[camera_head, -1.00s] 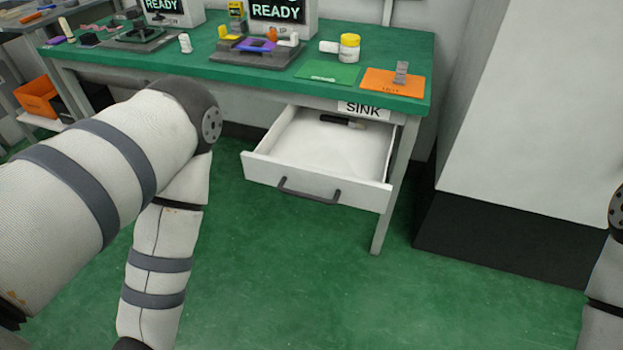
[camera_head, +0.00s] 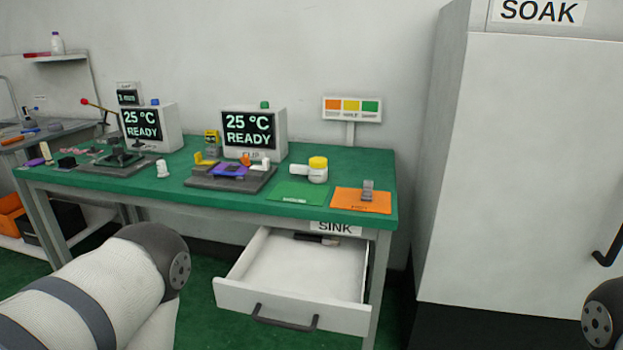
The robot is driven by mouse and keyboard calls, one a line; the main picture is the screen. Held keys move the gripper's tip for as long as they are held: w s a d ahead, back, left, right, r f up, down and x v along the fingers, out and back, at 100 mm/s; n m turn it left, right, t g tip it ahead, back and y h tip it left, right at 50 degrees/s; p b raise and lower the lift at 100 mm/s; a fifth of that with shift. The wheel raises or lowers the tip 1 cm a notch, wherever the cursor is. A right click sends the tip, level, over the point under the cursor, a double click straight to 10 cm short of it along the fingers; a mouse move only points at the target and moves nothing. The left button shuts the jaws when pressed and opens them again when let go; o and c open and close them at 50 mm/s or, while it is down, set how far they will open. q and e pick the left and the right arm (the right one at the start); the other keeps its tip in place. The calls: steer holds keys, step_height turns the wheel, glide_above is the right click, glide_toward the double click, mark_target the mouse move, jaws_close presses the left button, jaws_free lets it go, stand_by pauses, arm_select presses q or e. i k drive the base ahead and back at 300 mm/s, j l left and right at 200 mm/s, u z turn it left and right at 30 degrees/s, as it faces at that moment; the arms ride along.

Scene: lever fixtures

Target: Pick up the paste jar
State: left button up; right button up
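A white jar with a yellow lid (camera_head: 318,170), which looks like the paste jar, stands upright on the green table (camera_head: 230,205), behind the green mat. A small white cylinder (camera_head: 299,170) lies against its left side; I cannot tell whether it is part of the jar. My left arm comes in at the lower left, well in front of the table, and a piece of my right arm shows at the lower right edge. Neither gripper is in view.
An open drawer (camera_head: 290,275) marked SINK juts out below the table and holds a dark object (camera_head: 317,239). A green mat (camera_head: 298,193) and an orange mat (camera_head: 361,201) with a grey clip lie on the table. A tall SOAK cabinet (camera_head: 510,160) stands at right.

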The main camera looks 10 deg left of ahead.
mark_target(315, 175)
steer(key=i+j+z, duration=0.2)
steer(key=j, duration=0.4)
steer(key=j+z, duration=0.2)
steer(key=j, duration=0.4)
steer(key=i+j+z, duration=0.15)
steer(key=j, duration=0.5)
